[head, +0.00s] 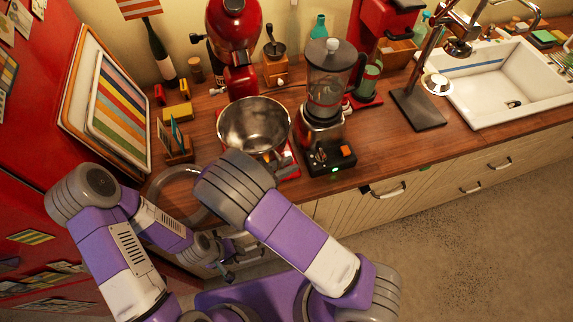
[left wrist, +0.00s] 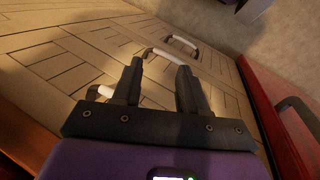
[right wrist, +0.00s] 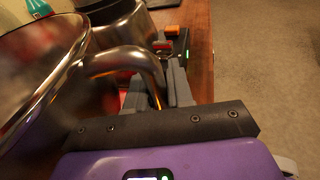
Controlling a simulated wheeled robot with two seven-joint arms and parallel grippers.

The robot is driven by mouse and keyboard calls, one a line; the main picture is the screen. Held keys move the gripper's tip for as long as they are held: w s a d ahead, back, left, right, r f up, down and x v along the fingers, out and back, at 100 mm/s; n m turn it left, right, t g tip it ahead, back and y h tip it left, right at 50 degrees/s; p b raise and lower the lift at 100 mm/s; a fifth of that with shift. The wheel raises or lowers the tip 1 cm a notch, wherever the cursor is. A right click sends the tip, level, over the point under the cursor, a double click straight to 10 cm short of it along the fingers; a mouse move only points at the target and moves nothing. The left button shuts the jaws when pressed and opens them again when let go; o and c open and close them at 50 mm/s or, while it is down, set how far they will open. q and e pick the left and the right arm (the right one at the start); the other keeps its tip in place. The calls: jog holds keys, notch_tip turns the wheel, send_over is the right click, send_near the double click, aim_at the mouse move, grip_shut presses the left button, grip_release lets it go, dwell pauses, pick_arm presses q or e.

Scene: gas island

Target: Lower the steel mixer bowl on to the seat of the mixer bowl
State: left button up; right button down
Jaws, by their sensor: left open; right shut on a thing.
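The steel mixer bowl (head: 254,122) is in the head view in front of the red stand mixer (head: 234,40), its open top facing up. In the right wrist view its shiny wall (right wrist: 50,85) fills the left side. My right gripper (right wrist: 158,85) is shut on the bowl's curved handle (right wrist: 125,57). A red part (head: 291,168), seemingly the mixer's base, shows at the bowl's lower right. The seat is hidden under the bowl, and I cannot tell whether they touch. My left gripper (left wrist: 158,70) is open and empty, low in front of the cabinet drawers.
A small rack (head: 176,148) and striped boards (head: 120,110) are at the left. A coffee grinder (head: 275,65) stands behind. A lamp base (head: 418,108) and sink (head: 505,85) lie further right.

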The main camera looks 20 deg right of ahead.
dwell(0.3)
jog(key=c, duration=0.9)
grip_release()
jog(key=shift+f, duration=0.1)
jog(key=v, duration=0.7)
jog(key=shift+s+a, duration=0.1)
jog(key=shift+a, duration=0.2)
